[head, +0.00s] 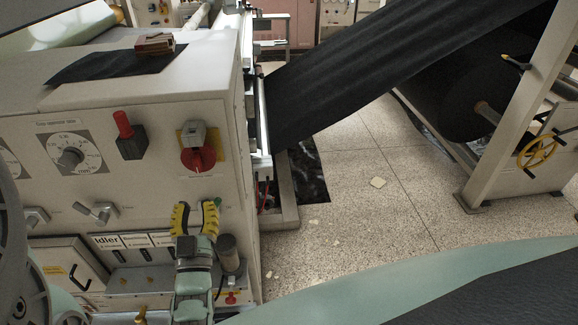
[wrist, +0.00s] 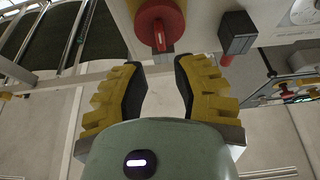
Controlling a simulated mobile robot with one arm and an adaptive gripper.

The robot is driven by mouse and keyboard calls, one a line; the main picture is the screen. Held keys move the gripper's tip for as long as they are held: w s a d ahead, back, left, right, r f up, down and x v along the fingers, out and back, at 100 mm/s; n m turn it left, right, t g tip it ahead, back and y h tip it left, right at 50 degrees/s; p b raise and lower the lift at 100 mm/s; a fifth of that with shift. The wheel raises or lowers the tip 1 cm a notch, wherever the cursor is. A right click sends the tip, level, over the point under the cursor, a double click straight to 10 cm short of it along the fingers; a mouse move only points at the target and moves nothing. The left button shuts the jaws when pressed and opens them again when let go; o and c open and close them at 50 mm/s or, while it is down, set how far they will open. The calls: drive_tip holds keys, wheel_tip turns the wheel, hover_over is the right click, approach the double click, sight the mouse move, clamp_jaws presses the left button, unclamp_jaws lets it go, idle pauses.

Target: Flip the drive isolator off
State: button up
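A red rotary switch (head: 197,160) on a yellow plate with a grey part above it, which looks like the drive isolator, is on the front of the pale machine panel. Its red disc and raised handle (wrist: 160,28) show at the top of the wrist view. My gripper (head: 196,207) has yellow ribbed fingers and is below the switch in the head view. In the wrist view my gripper (wrist: 161,68) is open and empty, with the handle ahead, between the line of the two fingers. The fingers look apart from the switch. The switch's label cannot be read.
A red lever on a dark box (head: 130,137) is left of the switch, and a round dial (head: 69,157) is further left. Metal handles (head: 98,212) and a grey cylinder (head: 229,253) are nearby. Open speckled floor (head: 370,190) lies right of the machine.

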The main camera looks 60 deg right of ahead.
drive_tip(key=shift+v, duration=1.2)
